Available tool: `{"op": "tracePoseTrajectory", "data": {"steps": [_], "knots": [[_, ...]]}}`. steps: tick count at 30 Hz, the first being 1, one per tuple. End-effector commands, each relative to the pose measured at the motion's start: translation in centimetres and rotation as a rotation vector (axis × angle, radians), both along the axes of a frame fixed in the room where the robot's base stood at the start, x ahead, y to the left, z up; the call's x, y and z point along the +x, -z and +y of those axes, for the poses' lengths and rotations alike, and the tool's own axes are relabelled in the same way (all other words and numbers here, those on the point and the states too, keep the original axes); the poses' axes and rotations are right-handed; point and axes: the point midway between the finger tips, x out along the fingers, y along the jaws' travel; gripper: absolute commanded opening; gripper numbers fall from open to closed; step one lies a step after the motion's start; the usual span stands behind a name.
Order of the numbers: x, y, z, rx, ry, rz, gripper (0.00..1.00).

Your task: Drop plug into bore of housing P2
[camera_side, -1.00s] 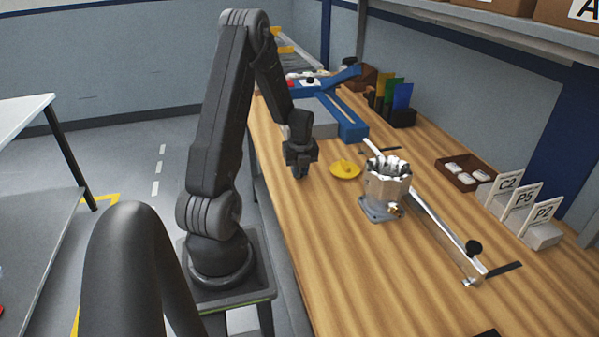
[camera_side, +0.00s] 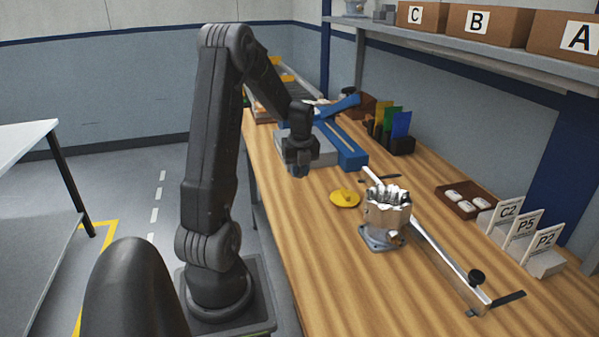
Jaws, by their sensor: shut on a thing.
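My gripper (camera_side: 299,172) points down over the wooden bench, left of the yellow disc and the housing. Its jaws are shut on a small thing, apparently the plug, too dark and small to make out. A silvery metal housing (camera_side: 384,213) with several rounded lobes on top stands upright on a grey-blue base, right of my gripper and apart from it. I cannot see into its bore. A white card marked P2 (camera_side: 545,240) stands at the right of the bench; I see no such mark on the housing.
A yellow disc (camera_side: 345,197) lies between my gripper and the housing. A long metal rail (camera_side: 445,262) with a black knob runs beside the housing. Cards C2 and P5, a brown tray (camera_side: 462,198) and a blue fixture (camera_side: 350,157) stand around. The front bench is clear.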

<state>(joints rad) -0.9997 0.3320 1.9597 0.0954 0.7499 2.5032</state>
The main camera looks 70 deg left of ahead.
Motion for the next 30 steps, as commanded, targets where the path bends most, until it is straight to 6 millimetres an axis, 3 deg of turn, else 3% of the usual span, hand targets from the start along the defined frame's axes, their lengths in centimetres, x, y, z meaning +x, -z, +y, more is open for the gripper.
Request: {"op": "tracePoseTrajectory", "data": {"steps": [5, 10, 15, 21, 25, 30], "knots": [[1.0, -0.5, -0.5, 0.0, 0.005, 0.0, 0.0], [5.2, -2.8, -3.1, 0.0, 0.015, -0.003, 0.0], [10.5, -6.3, -8.1, -0.002, 0.017, -0.003, 0.0], [14.8, -10.3, -14.9, -0.002, 0.014, -0.002, 0.0], [16.3, -12.3, -18.5, -0.001, 0.009, -0.002, 0.0], [17.0, -13.8, -21.2, 0.0, 0.003, -0.002, 0.0]]}}
